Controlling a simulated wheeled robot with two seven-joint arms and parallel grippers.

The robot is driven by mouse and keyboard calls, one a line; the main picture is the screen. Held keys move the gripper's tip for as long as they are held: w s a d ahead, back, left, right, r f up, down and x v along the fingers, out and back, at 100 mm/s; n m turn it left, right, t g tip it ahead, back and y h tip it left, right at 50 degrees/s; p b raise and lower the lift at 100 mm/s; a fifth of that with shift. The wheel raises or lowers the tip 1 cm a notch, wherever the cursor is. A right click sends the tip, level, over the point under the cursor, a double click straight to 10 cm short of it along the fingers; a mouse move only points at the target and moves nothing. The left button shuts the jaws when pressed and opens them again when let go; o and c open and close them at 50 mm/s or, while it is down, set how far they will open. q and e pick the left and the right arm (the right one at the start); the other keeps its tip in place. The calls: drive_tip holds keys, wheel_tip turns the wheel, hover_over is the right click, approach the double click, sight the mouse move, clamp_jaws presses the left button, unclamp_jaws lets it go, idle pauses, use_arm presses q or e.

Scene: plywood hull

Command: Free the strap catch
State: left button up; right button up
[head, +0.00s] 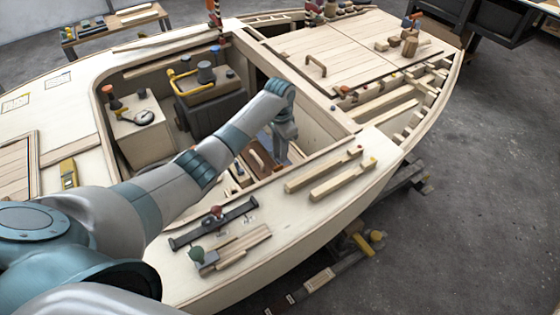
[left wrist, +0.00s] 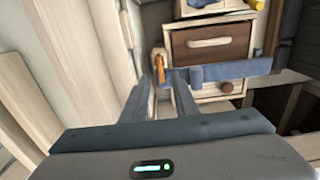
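My left gripper (head: 281,152) reaches down into the open well of the hull. In the left wrist view its two fingers (left wrist: 165,80) point forward with a narrow gap between them. An orange strap catch (left wrist: 160,66) stands at the fingertips, by the left finger. I cannot tell whether the fingers touch or grip it. A blue strap (left wrist: 230,70) runs right from the fingertips across the front of a brown drawer (left wrist: 208,48); its left end is partly hidden by the right finger. My right gripper is not in view.
A pale plank wall (left wrist: 90,60) stands close on the left of the gripper. A second drawer knob (left wrist: 227,87) shows below the strap. Wooden rails (head: 330,180) and a dark bar (head: 213,222) lie on the near deck. A box with a yellow handle (head: 205,90) stands in the well.

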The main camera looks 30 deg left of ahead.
sight(280, 165)
use_arm(q)
drive_tip(key=shift+f, duration=3.15)
clamp_jaws()
